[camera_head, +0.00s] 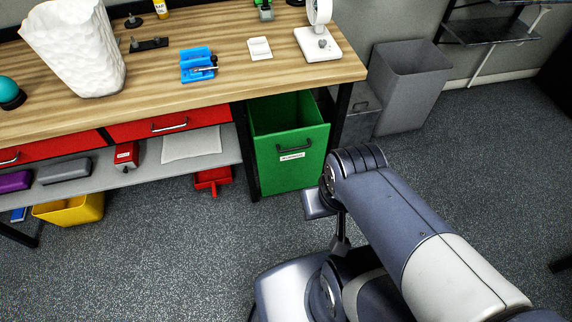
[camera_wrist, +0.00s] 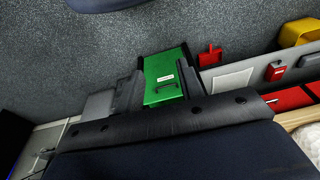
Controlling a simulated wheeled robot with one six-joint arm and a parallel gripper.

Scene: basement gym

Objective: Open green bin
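The green bin (camera_head: 290,158) stands under the right end of the workbench, beside a dark table leg. Its front has a dark handle (camera_head: 294,147) and a white label. Part of its inside shows at the top. In the wrist view, turned around, the green bin (camera_wrist: 163,80) shows beyond my gripper (camera_wrist: 160,72), with its handle (camera_wrist: 165,88) between the two dark fingers. The fingers are apart with nothing held. The handle looks clear of them, though the distance is hard to judge. In the head view my arm hides the fingers.
The workbench (camera_head: 180,95) has red drawers (camera_head: 170,122) and a grey lower shelf (camera_head: 120,172) left of the bin. A grey waste bin (camera_head: 408,90) stands to the right. A yellow bin (camera_head: 75,212) and red bin (camera_head: 213,180) are below the shelf. The floor in front is clear.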

